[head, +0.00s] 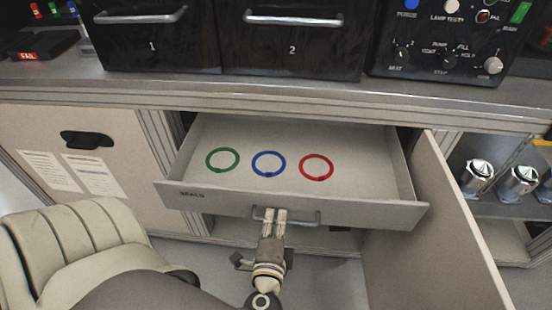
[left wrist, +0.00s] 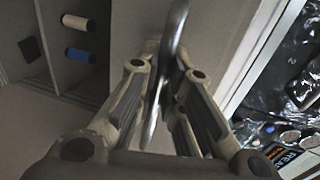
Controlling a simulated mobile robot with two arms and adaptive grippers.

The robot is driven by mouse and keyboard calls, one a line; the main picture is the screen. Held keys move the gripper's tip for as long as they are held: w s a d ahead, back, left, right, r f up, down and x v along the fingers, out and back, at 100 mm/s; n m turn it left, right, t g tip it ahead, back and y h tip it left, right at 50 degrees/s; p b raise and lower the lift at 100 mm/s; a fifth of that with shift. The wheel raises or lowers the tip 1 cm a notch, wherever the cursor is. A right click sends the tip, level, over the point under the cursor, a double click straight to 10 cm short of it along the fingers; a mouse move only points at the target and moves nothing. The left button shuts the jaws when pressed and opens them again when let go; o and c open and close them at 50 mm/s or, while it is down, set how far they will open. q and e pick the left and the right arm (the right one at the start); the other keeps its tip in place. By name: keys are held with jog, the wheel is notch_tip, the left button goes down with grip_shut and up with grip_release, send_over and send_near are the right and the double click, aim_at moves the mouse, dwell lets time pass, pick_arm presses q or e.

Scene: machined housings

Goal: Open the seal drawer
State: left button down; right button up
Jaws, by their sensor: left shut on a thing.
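The seal drawer (head: 350,205) is pulled out from the cabinet under the worktop. Inside it lie a green ring (head: 222,160), a blue ring (head: 268,164) and a red ring (head: 316,167), in a row and apart. Its metal bar handle (head: 305,218) is on the front panel. My left gripper (head: 269,219) is shut on the handle, left of the handle's middle. In the left wrist view the handle (left wrist: 176,30) runs between the two fingers. My right gripper is not in view.
An open cabinet door (head: 440,220) stands close to the drawer's right side. Two numbered black drawers (head: 150,48) and a control panel (head: 445,45) sit on the worktop. Metal housings (head: 478,175) are on a shelf at right.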

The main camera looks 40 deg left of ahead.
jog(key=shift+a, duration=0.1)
pick_arm(q)
jog(key=c, duration=1.5)
grip_release()
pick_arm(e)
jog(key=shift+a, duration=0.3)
pick_arm(q)
jog(key=v, duration=1.2)
jog(key=shift+f, duration=0.1)
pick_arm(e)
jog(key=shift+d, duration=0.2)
